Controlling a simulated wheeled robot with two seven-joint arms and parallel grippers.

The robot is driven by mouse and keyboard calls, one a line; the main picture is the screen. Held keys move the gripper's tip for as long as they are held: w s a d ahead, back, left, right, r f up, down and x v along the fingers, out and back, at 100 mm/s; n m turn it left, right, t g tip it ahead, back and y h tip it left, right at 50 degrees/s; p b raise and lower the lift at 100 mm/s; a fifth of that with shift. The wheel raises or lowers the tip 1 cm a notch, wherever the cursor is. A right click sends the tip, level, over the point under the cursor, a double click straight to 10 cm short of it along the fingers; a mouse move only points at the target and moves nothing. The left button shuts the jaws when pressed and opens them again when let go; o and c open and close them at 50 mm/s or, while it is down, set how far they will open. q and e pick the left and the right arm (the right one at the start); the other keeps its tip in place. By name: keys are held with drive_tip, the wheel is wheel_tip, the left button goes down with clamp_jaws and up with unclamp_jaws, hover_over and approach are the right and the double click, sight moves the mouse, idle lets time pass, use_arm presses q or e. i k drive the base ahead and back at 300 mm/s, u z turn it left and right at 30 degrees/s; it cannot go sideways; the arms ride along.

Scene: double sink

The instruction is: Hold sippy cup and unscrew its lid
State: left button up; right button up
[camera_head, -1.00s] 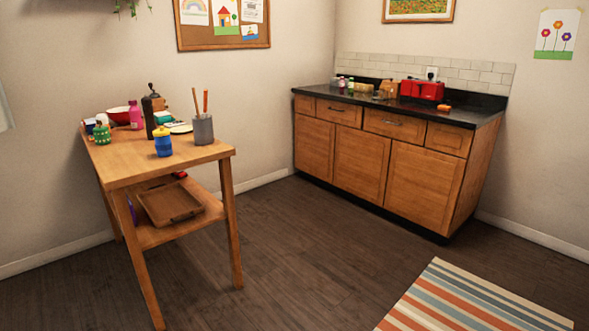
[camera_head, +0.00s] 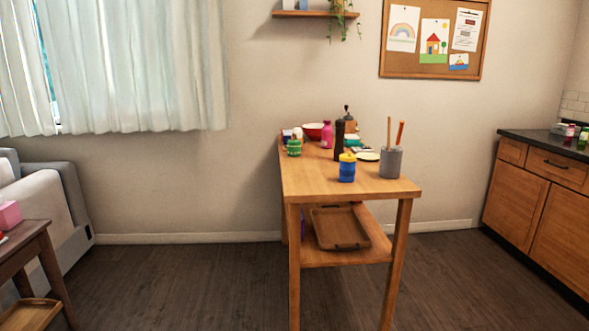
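The sippy cup (camera_head: 347,168) looks like a small blue cup with a yellow lid. It stands upright near the front of a tall wooden table (camera_head: 312,183), some distance ahead of me. The yellow lid (camera_head: 347,156) sits on top of the cup. Neither of my grippers shows in the view.
Beside the cup stand a grey utensil holder (camera_head: 390,162), a dark bottle (camera_head: 339,140), a pink bottle (camera_head: 327,135) and a green jar (camera_head: 294,147). A lower shelf holds a wooden tray (camera_head: 340,228). A counter (camera_head: 550,190) is at right, a side table (camera_head: 30,250) at left.

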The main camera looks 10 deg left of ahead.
sight(347, 171)
drive_tip(key=u, duration=1.45)
drive_tip(key=i, duration=2.9)
drive_tip(key=z, duration=2.3)
